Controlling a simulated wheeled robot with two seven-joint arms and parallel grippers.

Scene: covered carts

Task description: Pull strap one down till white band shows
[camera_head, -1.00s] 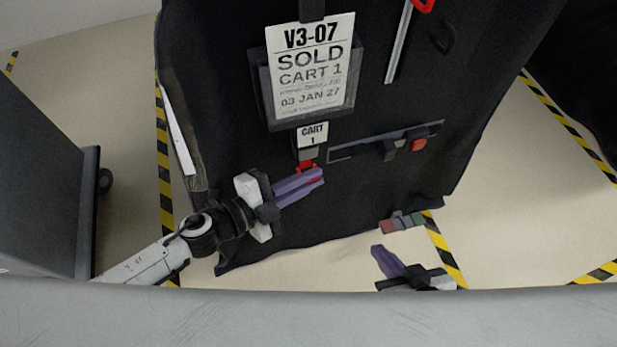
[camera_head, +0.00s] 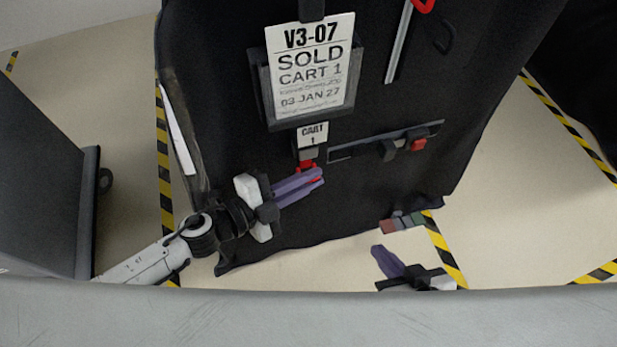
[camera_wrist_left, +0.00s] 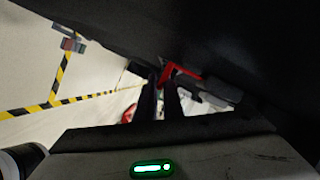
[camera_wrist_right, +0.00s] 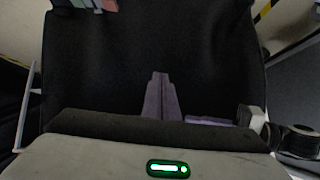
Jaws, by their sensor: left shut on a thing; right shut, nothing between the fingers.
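A red strap end (camera_head: 307,167), which appears to be strap one, hangs below a grey buckle (camera_head: 308,154) under the small white "CART 1" tag (camera_head: 312,134) on the black cart cover (camera_head: 225,90). My left gripper (camera_head: 318,176) has its purple fingers shut on the red strap's lower end, just below the buckle. In the left wrist view red webbing (camera_wrist_left: 181,72) shows by the fingertips. I cannot make out a white band on the strap. My right gripper (camera_head: 378,251) is shut and empty, low and to the right; its fingers also show in the right wrist view (camera_wrist_right: 160,77).
A horizontal dark strap (camera_head: 432,130) with a black buckle and a red button (camera_head: 419,144) lies right of the tag. Coloured blocks (camera_head: 401,222) sit at the cover's lower right edge. A dark grey cart (camera_head: 40,190) stands left. Yellow-black tape (camera_head: 164,150) marks the floor.

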